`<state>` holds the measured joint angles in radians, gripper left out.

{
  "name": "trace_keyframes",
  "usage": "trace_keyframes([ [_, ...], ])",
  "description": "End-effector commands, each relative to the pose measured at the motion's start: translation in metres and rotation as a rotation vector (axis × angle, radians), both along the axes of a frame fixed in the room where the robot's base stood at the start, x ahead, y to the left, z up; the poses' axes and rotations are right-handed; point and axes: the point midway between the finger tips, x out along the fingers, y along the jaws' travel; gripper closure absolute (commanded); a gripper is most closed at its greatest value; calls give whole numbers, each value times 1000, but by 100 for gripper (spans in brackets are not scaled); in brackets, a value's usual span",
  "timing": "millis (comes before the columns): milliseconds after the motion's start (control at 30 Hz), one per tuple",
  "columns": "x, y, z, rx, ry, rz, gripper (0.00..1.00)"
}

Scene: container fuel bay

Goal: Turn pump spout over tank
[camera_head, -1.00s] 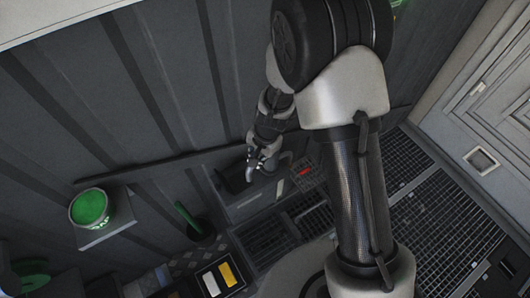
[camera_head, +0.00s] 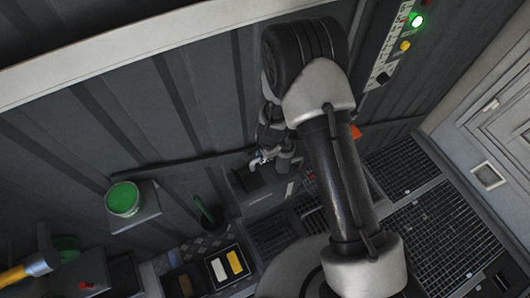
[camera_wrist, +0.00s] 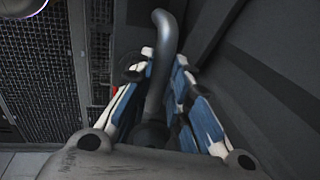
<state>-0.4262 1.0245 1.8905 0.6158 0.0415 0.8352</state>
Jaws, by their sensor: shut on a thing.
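The pump spout is a grey curved pipe (camera_wrist: 164,35) rising in the middle of the wrist view and bending over at its top. My gripper (camera_wrist: 163,68) has its blue and white fingers on both sides of the pipe and is shut on it. In the head view my gripper (camera_head: 262,160) is small, beside the pump and over a dark grey box (camera_head: 262,192) against the wall, which may be the tank. My arm hides part of this area, and I cannot tell exactly where the spout's mouth points.
A green bucket (camera_head: 123,198) stands on a wall shelf to the left. A tray (camera_head: 228,268) with a white and a yellow block lies near the front. Floor grating (camera_head: 430,225) lies at the right. A panel with a lit green lamp (camera_head: 417,21) is on the wall at top right.

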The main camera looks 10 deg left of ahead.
Motion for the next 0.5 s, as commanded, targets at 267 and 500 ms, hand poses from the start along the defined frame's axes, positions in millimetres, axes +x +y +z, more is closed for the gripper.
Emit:
trace_keyframes([
  [267,2,0,1,2,-6,-10,100],
  [500,2,0,1,2,-5,-7,68],
])
